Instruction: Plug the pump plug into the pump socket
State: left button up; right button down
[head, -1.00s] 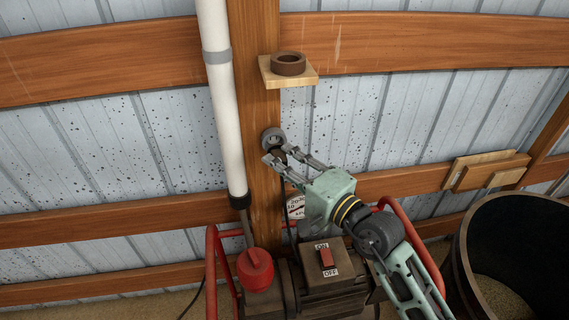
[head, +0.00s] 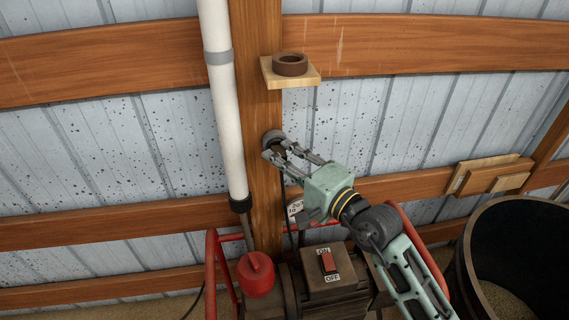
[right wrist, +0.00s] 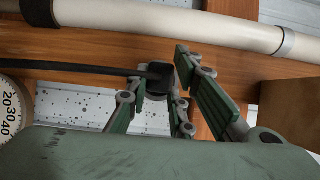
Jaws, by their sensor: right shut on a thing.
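The pump socket (head: 272,136) is a round grey fitting on the front of the wooden post in the head view. My right gripper (head: 275,149) is at the socket's lower edge and partly covers it. It is shut on the black pump plug (right wrist: 160,76), whose cord (right wrist: 80,68) runs off to the left in the right wrist view. In the head view the plug is a small dark shape between the fingers. Whether the plug sits in the socket or only in front of it cannot be told. My left gripper is not in view.
A white pipe (head: 222,110) runs down left of the post. A small shelf with a brown ring (head: 290,64) is above the socket. The pump with its ON/OFF switch (head: 328,262) and red frame stands below. A dark barrel (head: 463,255) is at right.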

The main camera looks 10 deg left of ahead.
jog(key=shift+w+a, duration=0.1)
jog(key=shift+w, duration=0.2)
jog(key=c, duration=1.5)
grip_release()
jog(key=shift+o, duration=0.2)
